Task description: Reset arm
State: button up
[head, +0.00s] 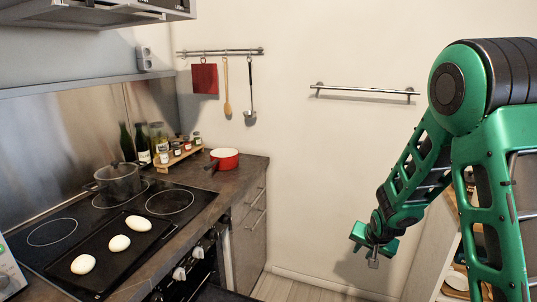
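My green arm reaches down from the right side of the head view. My gripper (374,258) hangs low in front of the bare wall, right of the counter, and touches nothing that I can see. Its fingers are small and partly hidden, so I cannot tell whether they are open or shut. No held object shows.
A black cooktop (55,232) at the left bears a pot (118,182) and a dark tray (108,262) with white oval items. A red pan (225,159) stands on the counter. A rail (362,92) crosses the wall. An open shelf (425,262) stands behind my arm.

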jog(key=s+d+r+g, duration=0.2)
jog(key=s+d+r, duration=0.35)
jog(key=s, duration=0.35)
jog(key=s+d+r+g, duration=0.2)
jog(key=s+d+r, duration=0.3)
jog(key=s, duration=0.4)
jog(key=s+r+g, duration=0.1)
jog(key=s+r, duration=0.2)
jog(key=s, duration=0.8)
jog(key=s+r+g+y, duration=0.1)
jog(key=s+r, duration=0.2)
jog(key=s, duration=0.7)
jog(key=shift+s+a+r, duration=0.2)
jog(key=shift+s+a, duration=0.2)
jog(key=shift+a, duration=0.05)
jog(key=shift+w+f+g, duration=0.25)
jog(key=shift+w+g, duration=0.05)
jog(key=shift+w, duration=0.35)
